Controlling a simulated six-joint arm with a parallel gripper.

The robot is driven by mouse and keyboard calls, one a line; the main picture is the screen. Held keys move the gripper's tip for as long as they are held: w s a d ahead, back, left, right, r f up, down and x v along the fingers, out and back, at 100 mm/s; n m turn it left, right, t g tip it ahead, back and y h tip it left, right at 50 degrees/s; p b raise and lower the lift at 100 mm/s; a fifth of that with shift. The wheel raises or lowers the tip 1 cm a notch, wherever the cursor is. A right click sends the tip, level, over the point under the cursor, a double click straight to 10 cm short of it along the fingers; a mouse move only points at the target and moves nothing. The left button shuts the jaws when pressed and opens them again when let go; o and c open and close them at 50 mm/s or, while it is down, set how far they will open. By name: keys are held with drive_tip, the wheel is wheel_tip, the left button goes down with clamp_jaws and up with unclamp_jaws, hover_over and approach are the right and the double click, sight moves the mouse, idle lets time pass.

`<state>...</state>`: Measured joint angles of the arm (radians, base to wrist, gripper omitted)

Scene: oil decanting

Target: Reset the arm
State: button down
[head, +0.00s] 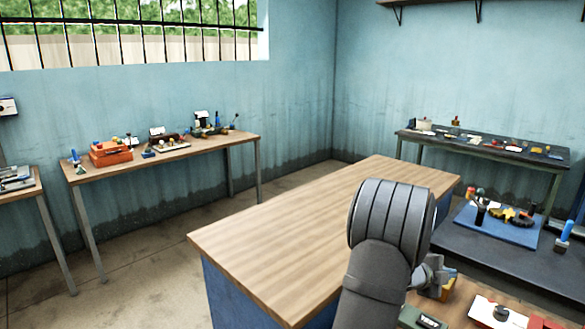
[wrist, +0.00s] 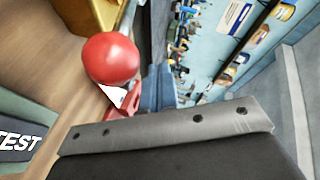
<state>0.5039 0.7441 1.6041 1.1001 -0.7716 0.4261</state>
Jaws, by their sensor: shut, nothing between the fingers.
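My arm rises in the lower right of the head view, its thick grey links folded in front of the wooden table. My gripper (head: 436,273) shows small beside the arm's right side, partly hidden by it. It is shut and empty. In the wrist view a grey plate with dark holes and a dark body, parts of my own arm or gripper, fill the bottom. A red ball (wrist: 110,58) shows close beyond that plate. I cannot tell whether anything touches it.
A large wooden table (head: 290,235) is bare. A green box (head: 422,318) sits low right; its TEST label shows in the wrist view (wrist: 20,140). A blue mat (head: 492,228) with tools lies right. Benches with clutter (head: 165,165) line the walls.

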drive_tip(key=a+h, duration=0.1)
drive_tip(key=a+r+g+h, duration=0.2)
drive_tip(key=shift+w+a+h, duration=0.2)
drive_tip(key=shift+w+h, duration=0.1)
drive_tip(key=shift+h, duration=0.1)
drive_tip(key=s+d+r, duration=0.4)
drive_tip(key=s+r, duration=0.2)
drive_tip(key=s, duration=0.3)
drive_tip(key=shift+d, duration=0.15)
drive_tip(key=shift+f, duration=0.1)
drive_tip(key=w+a+f, duration=0.1)
drive_tip(key=w+f, duration=0.1)
drive_tip(key=w, duration=0.1)
drive_tip(key=w+a+f, duration=0.1)
drive_tip(key=w+f, duration=0.1)
drive_tip(key=w+a+f, duration=0.1)
drive_tip(key=w+a, duration=0.1)
drive_tip(key=w, duration=0.1)
drive_tip(key=shift+w+f, duration=0.35)
drive_tip(key=shift+f, duration=0.05)
drive_tip(key=shift+w+d+f, duration=0.1)
drive_tip(key=shift+d+f, duration=0.05)
drive_tip(key=shift+d, duration=0.1)
drive_tip(key=shift+s+d+f+t+y, duration=0.1)
drive_tip(key=shift+d+f+t+y, duration=0.3)
drive_tip(key=shift+d+y, duration=0.3)
drive_tip(key=shift+s+d+f+t+y, duration=0.1)
drive_tip(key=shift+d+f+t+y, duration=0.3)
drive_tip(key=shift+y, duration=0.5)
